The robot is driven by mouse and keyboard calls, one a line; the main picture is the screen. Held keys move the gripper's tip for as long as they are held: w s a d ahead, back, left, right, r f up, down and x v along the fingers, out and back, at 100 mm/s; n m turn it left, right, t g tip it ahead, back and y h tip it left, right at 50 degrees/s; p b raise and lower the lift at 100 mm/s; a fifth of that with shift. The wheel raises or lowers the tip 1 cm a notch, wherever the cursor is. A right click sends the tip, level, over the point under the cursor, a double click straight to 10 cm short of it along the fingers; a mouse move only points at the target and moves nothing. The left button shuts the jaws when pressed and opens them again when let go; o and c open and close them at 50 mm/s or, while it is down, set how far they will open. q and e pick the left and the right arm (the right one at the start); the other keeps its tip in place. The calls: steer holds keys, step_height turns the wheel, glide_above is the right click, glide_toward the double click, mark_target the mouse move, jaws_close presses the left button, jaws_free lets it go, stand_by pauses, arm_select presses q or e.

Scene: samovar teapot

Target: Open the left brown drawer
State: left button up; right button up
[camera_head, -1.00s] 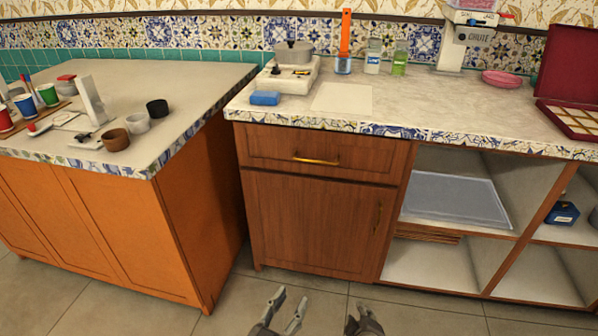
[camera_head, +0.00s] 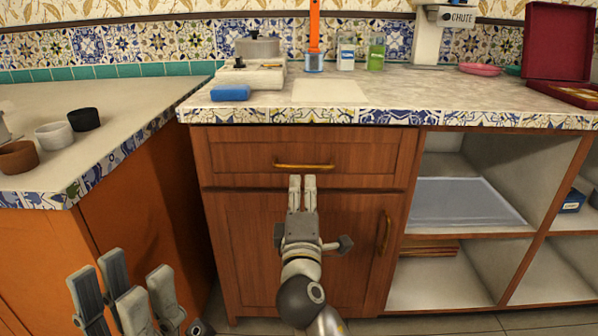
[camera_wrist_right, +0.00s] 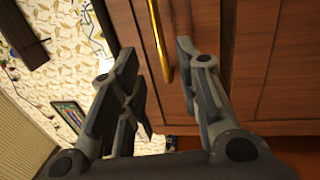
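The brown drawer (camera_head: 350,158) sits at the top of the wooden cabinet and is shut. Its gold bar handle (camera_head: 304,166) runs horizontally across its front. My right gripper (camera_head: 302,184) is just below and in front of this handle, pointing at it. In the right wrist view the right gripper (camera_wrist_right: 150,68) is open, and the gold handle (camera_wrist_right: 160,40) lies between the lines of its fingers, nearer the right one. I cannot tell whether they touch. My left gripper (camera_head: 122,285) is open and empty at the lower left, near the orange cabinet.
A brown door (camera_head: 250,235) with a vertical gold handle (camera_head: 385,232) is below the drawer. Open shelves (camera_head: 470,255) stand to the right. The orange cabinet (camera_head: 140,230) is close on the left. The countertop (camera_head: 410,90) holds a blue sponge (camera_head: 230,93) and jars.

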mark_target(303, 167)
steer(key=w, duration=0.3)
steer(key=w+r+b, duration=0.1)
steer(key=w, duration=0.2)
steer(key=w+b, duration=0.1)
steer(key=w, duration=0.1)
steer(key=shift+w+r, duration=0.25)
steer(key=shift+w, duration=0.15)
jaws_close()
